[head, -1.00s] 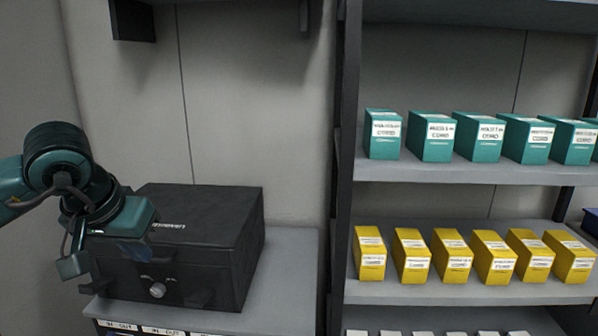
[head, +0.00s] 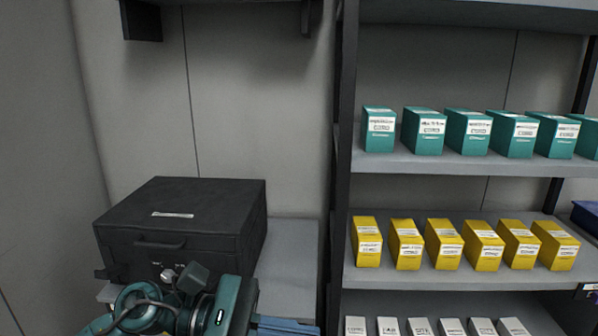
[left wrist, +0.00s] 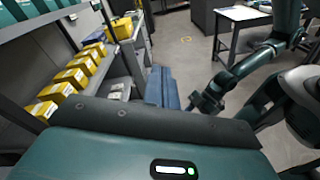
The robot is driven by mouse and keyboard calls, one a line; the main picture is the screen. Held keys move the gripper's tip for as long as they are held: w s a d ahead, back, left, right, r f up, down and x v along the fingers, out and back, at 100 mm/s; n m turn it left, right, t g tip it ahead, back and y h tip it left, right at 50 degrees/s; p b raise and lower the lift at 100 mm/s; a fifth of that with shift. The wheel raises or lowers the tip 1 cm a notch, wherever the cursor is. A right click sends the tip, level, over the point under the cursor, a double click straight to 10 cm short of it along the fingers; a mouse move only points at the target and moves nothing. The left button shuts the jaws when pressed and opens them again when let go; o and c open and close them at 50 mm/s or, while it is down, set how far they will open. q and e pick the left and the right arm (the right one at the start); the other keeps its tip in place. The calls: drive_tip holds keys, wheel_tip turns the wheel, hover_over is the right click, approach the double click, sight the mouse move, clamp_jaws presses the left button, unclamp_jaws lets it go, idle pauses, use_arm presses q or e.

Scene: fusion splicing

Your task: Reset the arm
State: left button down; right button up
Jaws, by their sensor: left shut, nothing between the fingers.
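My left arm shows at the bottom left of the head view. Its left gripper (head: 290,326) is low in front of the black case and the grey shelf, pointing right, with blue fingers partly cut off by the frame edge. In the left wrist view the left gripper (left wrist: 162,86) has its blue fingers together with nothing held. In that view my other arm reaches in from the right, and its dark end, my right gripper (left wrist: 207,101), is too small to read. The right arm is outside the head view.
A black case (head: 190,220) with a front handle and knob stands on a grey shelf (head: 290,255). Right of the dark post (head: 341,170), a rack holds teal boxes (head: 424,132), yellow boxes (head: 405,243) and white boxes (head: 420,327). A white table (left wrist: 255,14) stands farther off.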

use_arm(q)
drive_tip(key=w+a+f+m+t+y, duration=0.3)
drive_tip(key=m+t, duration=0.6)
drive_tip(key=m, duration=0.8)
drive_tip(key=w+a+f+m+t+y, duration=0.1)
drive_tip(key=w+a+f+m+t, duration=0.3)
drive_tip(key=m+t, duration=1)
drive_tip(key=s+a+f+n+g+y, duration=0.2)
drive_tip(key=s+f+n+g+y, duration=0.1)
drive_tip(key=f, duration=0.5)
drive_tip(key=s+a+f+n+g+y+p, duration=0.1)
drive_tip(key=s+a+f+n+g+y, duration=0.1)
drive_tip(key=s+f+n, duration=0.4)
drive_tip(key=s+a+f+n+g+y, duration=0.3)
drive_tip(key=f+n, duration=0.4)
drive_tip(key=f, duration=0.3)
drive_tip(key=s+g+y, duration=0.1)
drive_tip(key=s+g, duration=0.1)
drive_tip(key=shift+f+g+y, duration=0.2)
drive_tip(key=shift+g+y, duration=0.1)
drive_tip(key=shift+g, duration=0.1)
drive_tip(key=shift+d, duration=0.1)
